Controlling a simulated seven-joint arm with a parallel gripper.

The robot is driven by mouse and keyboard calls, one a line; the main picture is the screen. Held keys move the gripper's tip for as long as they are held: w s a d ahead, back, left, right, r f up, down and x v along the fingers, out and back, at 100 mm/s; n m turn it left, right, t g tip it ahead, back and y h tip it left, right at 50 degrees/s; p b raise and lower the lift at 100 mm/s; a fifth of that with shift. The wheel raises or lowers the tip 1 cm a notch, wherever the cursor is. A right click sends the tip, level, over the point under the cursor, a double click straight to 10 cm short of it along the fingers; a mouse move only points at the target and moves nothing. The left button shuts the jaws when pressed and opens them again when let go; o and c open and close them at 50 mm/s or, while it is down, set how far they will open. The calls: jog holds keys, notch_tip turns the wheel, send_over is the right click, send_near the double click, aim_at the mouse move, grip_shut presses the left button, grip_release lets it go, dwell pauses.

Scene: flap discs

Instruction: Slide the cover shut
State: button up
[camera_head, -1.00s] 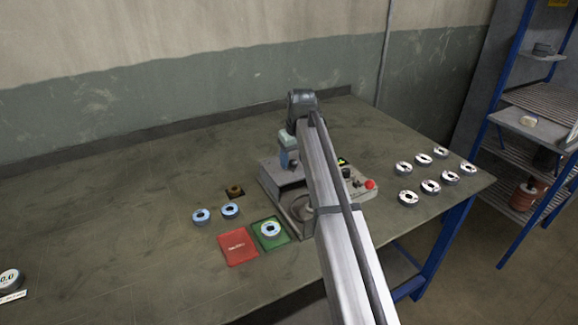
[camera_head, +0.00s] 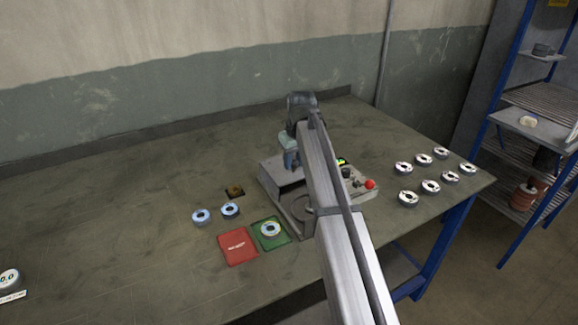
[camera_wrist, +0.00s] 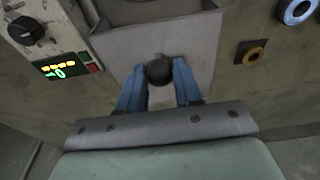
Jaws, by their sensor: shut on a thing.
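The grey machine (camera_head: 268,187) stands on the bench, with its flat grey cover (camera_head: 280,174) at the back. A round seat (camera_head: 302,206) shows uncovered at the front of the machine. In the wrist view the cover (camera_wrist: 190,50) carries a dark round knob (camera_wrist: 159,72). My gripper (camera_wrist: 158,80) has its blue fingers on both sides of the knob, shut on it. In the head view my gripper (camera_head: 290,160) is low over the cover, and my arm hides part of the machine.
A control panel with a red button (camera_head: 370,184) and a lit display (camera_wrist: 62,68) is beside the cover. A red mat (camera_head: 238,247), a green mat (camera_head: 282,240) with a disc, and two blue-ringed discs (camera_head: 201,216) lie at left.

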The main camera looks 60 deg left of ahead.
jog(key=d, duration=1.4)
jog(key=shift+d, duration=0.15)
jog(key=o, duration=0.8)
dwell(0.7)
jog(key=shift+r, duration=0.1)
notch_tip(320, 180, up, 8)
dwell(0.7)
dwell(0.6)
